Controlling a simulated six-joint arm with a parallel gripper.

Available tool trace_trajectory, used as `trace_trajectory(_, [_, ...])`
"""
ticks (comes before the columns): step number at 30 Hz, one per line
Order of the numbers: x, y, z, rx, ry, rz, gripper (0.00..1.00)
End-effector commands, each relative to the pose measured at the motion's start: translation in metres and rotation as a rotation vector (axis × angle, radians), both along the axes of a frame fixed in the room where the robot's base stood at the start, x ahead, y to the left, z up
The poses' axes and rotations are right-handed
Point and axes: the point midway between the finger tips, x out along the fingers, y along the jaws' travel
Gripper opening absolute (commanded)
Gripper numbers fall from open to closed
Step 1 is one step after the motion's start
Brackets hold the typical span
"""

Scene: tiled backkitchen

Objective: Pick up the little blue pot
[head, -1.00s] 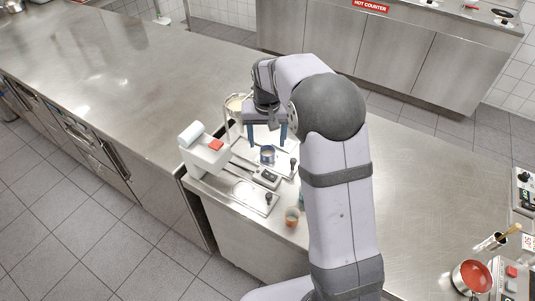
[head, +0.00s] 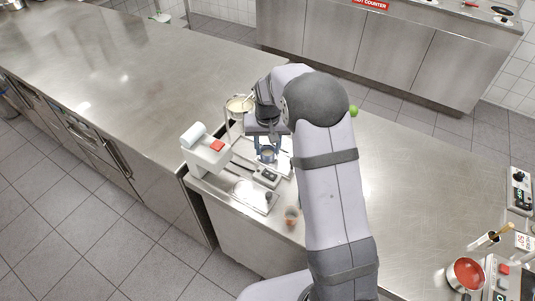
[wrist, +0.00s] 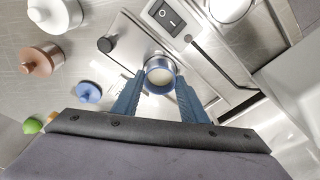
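The little blue pot (head: 267,155) stands upright, low on the pale-topped equipment on the near counter. It shows in the wrist view (wrist: 160,77) as a blue rim around a pale, round inside. My gripper (head: 267,146) points down over it, with one blue finger on each side. In the wrist view my gripper's fingertips (wrist: 160,84) lie close against both sides of the pot and look shut on it. The pot's lower part is partly hidden by the fingers.
A white machine with a red button (head: 217,146) stands close at left. A cream pot (head: 239,106) sits behind on a stand. In the wrist view a blue lidded piece (wrist: 88,92), a brown one (wrist: 42,61) and a white one (wrist: 55,14) stand left. Bare steel counter (head: 410,165) lies right.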

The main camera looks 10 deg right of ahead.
Motion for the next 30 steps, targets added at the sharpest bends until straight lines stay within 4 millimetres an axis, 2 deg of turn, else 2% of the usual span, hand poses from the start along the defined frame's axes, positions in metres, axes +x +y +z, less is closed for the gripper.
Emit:
trace_trajectory(1, [0.001,0.0,0.001,0.0,-0.002,0.0,0.13])
trace_trajectory(2, [0.001,0.0,0.001,0.0,-0.002,0.0,0.09])
trace_trajectory(11, [0.001,0.0,0.003,0.0,-0.003,0.0,0.09])
trace_trajectory(17, [0.001,0.0,0.014,0.0,-0.004,0.0,0.09])
trace_trajectory(23, [0.002,0.0,0.038,0.0,-0.007,0.0,0.09])
trace_trajectory(30, [0.002,0.0,0.082,0.0,-0.008,0.0,0.09])
